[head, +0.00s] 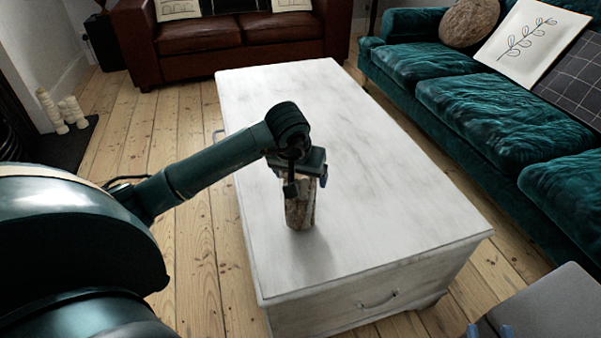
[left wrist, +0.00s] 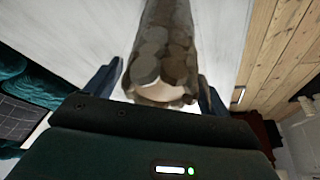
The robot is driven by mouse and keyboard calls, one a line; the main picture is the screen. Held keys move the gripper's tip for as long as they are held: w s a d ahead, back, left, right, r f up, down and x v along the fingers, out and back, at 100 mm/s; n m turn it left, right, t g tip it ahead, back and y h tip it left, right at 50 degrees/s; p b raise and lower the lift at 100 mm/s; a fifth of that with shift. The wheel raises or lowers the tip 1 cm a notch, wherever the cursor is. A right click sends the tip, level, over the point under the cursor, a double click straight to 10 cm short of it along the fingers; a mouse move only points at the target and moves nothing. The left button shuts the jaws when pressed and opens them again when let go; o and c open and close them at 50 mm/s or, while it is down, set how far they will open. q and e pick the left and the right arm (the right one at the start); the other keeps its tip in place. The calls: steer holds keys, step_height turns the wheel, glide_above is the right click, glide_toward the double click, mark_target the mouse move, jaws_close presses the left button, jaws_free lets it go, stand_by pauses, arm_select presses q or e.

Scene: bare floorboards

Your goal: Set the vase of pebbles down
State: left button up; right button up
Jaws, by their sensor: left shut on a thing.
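The vase of pebbles (head: 300,208) is a narrow, upright cylinder with a mottled brown and grey pebbled wall, over the near half of the white chest table (head: 365,150). My left gripper (head: 300,180) comes from above and is shut on its upper part. In the left wrist view the vase (left wrist: 165,50) stands between the two fingers (left wrist: 160,85), with its pale round rim towards the camera. Its base is at or very close to the tabletop; I cannot tell if it touches.
The tabletop around the vase is bare. A green velvet sofa (head: 490,105) with cushions runs along the right. A brown leather sofa (head: 230,45) is at the back. Floorboards (head: 190,255) lie along the table's left side. White candles (head: 65,110) stand at the far left.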

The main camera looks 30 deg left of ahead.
arm_select(q)
steer(key=o, duration=2)
steer(key=shift+c, duration=0.2)
